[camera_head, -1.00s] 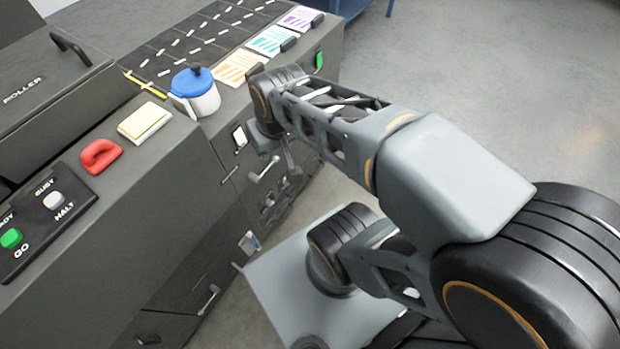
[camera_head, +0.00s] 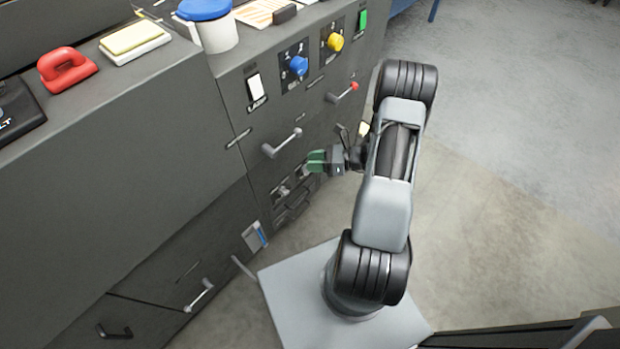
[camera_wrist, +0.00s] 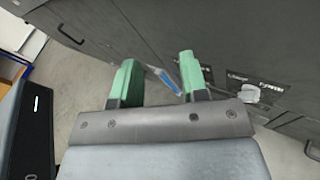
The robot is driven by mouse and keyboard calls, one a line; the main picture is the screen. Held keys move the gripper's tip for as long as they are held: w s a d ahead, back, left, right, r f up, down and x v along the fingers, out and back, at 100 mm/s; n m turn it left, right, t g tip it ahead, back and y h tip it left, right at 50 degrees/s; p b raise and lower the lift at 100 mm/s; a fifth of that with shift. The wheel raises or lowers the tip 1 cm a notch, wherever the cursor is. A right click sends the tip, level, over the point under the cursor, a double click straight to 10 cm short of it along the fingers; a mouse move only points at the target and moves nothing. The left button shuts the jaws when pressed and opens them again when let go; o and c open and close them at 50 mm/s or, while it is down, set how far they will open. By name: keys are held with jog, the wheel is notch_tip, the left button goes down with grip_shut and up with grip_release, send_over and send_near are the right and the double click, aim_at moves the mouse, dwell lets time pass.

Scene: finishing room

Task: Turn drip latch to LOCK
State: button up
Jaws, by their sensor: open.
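My gripper (camera_head: 316,161) is in front of the dark grey machine's side panel, its green fingertips close to small fittings low on that panel. In the wrist view the gripper (camera_wrist: 158,72) is open, with nothing held between its two green fingers. A small pale latch-like knob (camera_wrist: 250,93) sits on a dark labelled plate to the right of the fingers, apart from them. In the head view pale fittings (camera_head: 283,192) show just below left of the gripper. The labels are too small to read, so I cannot tell for certain which fitting is the drip latch.
A lever handle (camera_head: 282,143) and a red-tipped lever (camera_head: 343,93) stick out above the gripper. A blue knob (camera_head: 299,66), a yellow knob (camera_head: 335,42) and a white switch (camera_head: 256,88) are higher. A blue-striped holder (camera_head: 255,237) is lower left. Floor at right is clear.

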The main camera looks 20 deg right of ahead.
jog(key=s+d+f+m+t+h+b, duration=0.1)
jog(key=d+f+m+t+h+b, duration=0.2)
jog(key=f, duration=0.4)
jog(key=d+f+m+t+h+b, duration=0.1)
jog(key=d+f+m+t, duration=0.15)
jog(key=f+m, duration=0.35)
jog(key=s+d+f+m+t+h+b, duration=0.1)
jog(key=d+f+m+t+h, duration=0.2)
jog(key=f, duration=0.4)
jog(key=shift+m, duration=0.6)
jog(key=b+x, duration=0.1)
jog(key=x, duration=0.5)
jog(key=b+x, duration=0.2)
jog(key=x, duration=0.5)
jog(key=shift+w+a+r, duration=0.15)
jog(key=shift+a+r, duration=0.1)
